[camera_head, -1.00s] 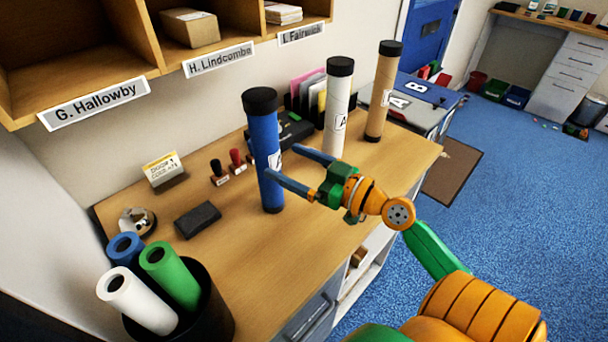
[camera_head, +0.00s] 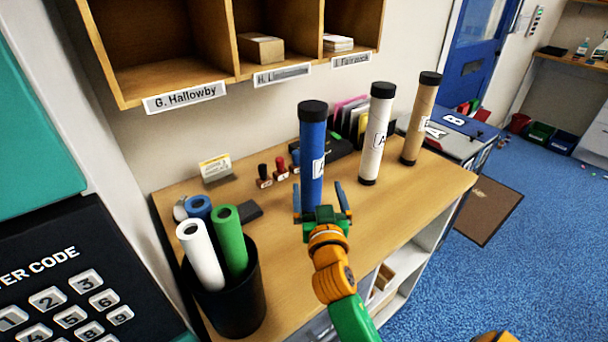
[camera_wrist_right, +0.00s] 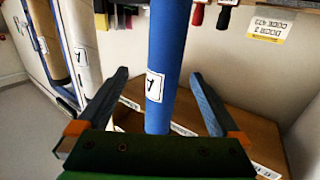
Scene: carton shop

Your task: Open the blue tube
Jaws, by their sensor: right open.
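The blue tube (camera_head: 312,165) stands upright on the wooden desk, with a black cap (camera_head: 312,111) on its top end and a white label on its side. My right gripper (camera_head: 320,190) is open, with one finger on each side of the tube's lower part. In the right wrist view the blue tube (camera_wrist_right: 168,60) rises between the two spread fingers (camera_wrist_right: 160,92), with a visible gap on both sides. The cap is out of that view.
A white tube (camera_head: 376,135) and a brown tube (camera_head: 420,120) stand to the right. A black bin (camera_head: 240,300) of rolled tubes stands at front left. Stamps (camera_head: 281,168) and a dark box are behind. Wooden pigeonholes (camera_head: 225,70) hang above. A keypad (camera_head: 70,290) is at far left.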

